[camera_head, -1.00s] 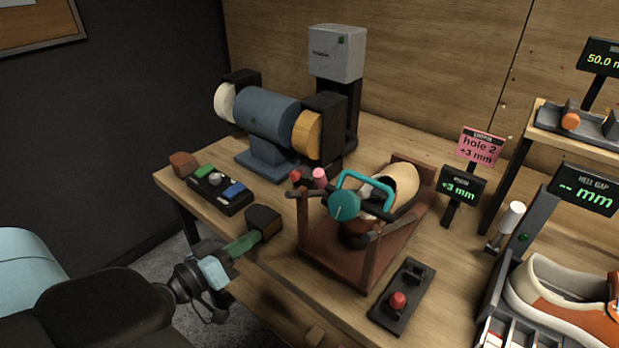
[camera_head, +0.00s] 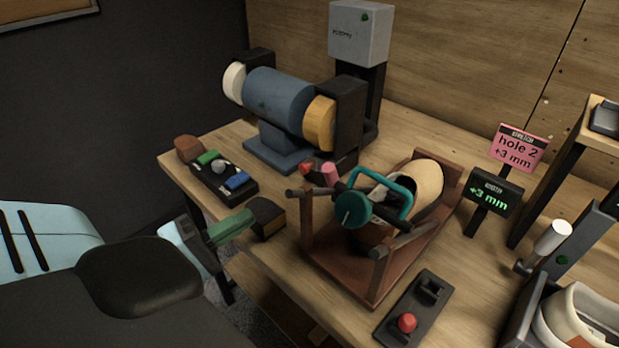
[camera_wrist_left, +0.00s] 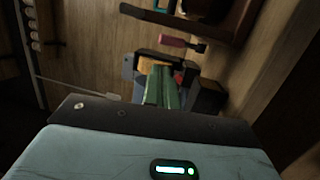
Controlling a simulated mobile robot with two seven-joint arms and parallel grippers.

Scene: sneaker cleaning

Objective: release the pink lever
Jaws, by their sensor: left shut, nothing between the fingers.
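The pink lever (camera_head: 330,173) stands up beside a red knob, behind the left side of the brown stretching stand (camera_head: 385,270). A pink-red handle with a dark end also shows in the left wrist view (camera_wrist_left: 180,42); I cannot tell whether it is the same lever. My left gripper (camera_head: 243,219) is at the table's front left edge, well apart from the lever. Its green fingers look shut together and empty, close to a dark block (camera_head: 268,217). They also show in the left wrist view (camera_wrist_left: 160,84). My right gripper is out of view.
A red-button box (camera_head: 410,315) is at the front. A sign (camera_head: 519,147) and display (camera_head: 493,192) stand right.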

